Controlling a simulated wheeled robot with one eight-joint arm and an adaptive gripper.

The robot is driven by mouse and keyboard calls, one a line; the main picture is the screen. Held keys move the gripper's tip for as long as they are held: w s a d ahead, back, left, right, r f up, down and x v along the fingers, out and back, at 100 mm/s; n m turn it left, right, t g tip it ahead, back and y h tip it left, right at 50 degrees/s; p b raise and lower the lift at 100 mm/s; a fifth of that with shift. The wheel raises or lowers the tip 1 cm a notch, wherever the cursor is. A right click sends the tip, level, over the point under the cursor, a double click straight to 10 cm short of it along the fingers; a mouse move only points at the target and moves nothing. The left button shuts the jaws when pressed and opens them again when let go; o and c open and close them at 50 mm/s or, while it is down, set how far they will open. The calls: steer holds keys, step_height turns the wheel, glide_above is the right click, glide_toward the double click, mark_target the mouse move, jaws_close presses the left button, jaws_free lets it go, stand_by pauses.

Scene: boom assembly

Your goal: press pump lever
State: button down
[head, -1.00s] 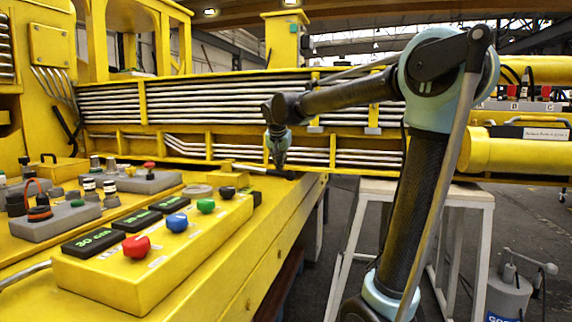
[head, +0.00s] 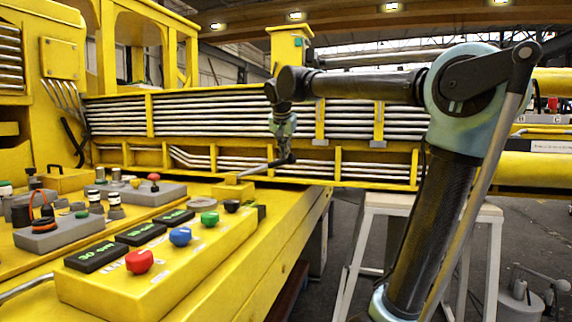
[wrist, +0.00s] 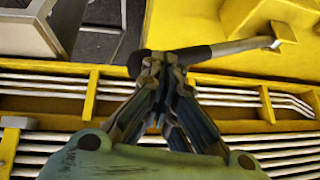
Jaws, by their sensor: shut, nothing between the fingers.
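The pump lever is a thin grey metal rod (head: 256,170) with a black grip. It rises to the right from a small yellow block (head: 232,187) at the far end of the yellow bench. My gripper (head: 285,152) points down at the lever's black end and is shut. In the wrist view the shut fingers (wrist: 166,62) overlap the black grip (wrist: 195,54), hiding part of it. The grey rod (wrist: 243,45) runs right to the yellow block (wrist: 284,35). I cannot tell whether the fingers touch the grip.
A yellow control box with a red knob (head: 139,260), a blue knob (head: 180,236) and a green knob (head: 209,218) lies nearer on the bench. Yellow boom framing with metal pipes (head: 120,112) runs behind the lever. A pale stand (head: 400,203) is at the right.

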steer(key=shift+v, duration=1.15)
